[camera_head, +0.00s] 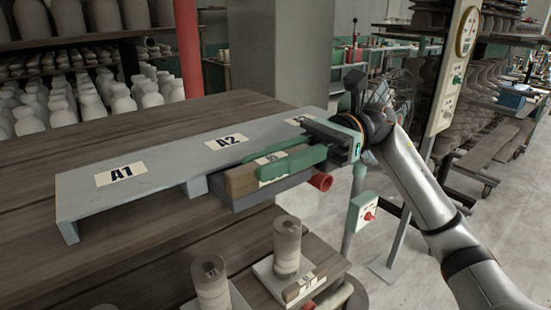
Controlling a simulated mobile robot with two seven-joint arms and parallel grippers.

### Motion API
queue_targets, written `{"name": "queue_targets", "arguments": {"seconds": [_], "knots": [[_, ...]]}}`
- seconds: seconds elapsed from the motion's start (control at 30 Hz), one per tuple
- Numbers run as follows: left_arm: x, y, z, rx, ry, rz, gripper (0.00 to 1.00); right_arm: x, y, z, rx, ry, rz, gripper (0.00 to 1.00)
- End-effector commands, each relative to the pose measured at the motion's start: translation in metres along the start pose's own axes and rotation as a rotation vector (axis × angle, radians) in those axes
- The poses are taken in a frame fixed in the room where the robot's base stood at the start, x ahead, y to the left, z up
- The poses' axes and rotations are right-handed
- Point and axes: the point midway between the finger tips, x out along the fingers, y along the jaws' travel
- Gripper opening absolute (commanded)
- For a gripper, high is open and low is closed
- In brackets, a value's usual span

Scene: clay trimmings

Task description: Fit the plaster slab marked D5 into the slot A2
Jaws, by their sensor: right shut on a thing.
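The grey shelf (170,162) stands on the wooden table, with labels A1 (121,174) and A2 (227,141) on top and a third label partly hidden by my right gripper. Slot A2 opens at the front, below its label, right of a short grey divider (195,187). My right gripper (280,163) is shut, its green fingers on either side of a brown block (240,181) on a dark grey slab (262,196). The block's label is partly covered and its mark unreadable. The slab is at the front of the shelf near A2; how far inside is unclear. My left gripper is not in view.
In front stand two upright cylinders (287,245) (211,284) on pale plates, one with a labelled brown block (304,287). The table (110,255) left of the cylinders is mostly clear.

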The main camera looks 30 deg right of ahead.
Motion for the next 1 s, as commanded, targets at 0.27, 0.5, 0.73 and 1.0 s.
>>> {"name": "queue_targets", "arguments": {"seconds": [0.27, 0.5, 0.73, 1.0], "knots": [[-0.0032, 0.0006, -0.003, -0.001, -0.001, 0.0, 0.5, 0.0, -0.0068, 0.002, -0.003, -0.004, 0.001, 0.0], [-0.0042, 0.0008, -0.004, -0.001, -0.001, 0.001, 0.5, -0.0003, -0.011, 0.0011, -0.002, -0.003, 0.0, 0.29], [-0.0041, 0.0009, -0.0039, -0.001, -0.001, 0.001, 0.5, -0.0002, -0.0108, 0.0005, -0.001, -0.002, 0.0, 0.55], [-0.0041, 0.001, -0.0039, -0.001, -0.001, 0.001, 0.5, 0.0, -0.0109, -0.0008, 0.001, 0.001, 0.001, 0.57]]}}
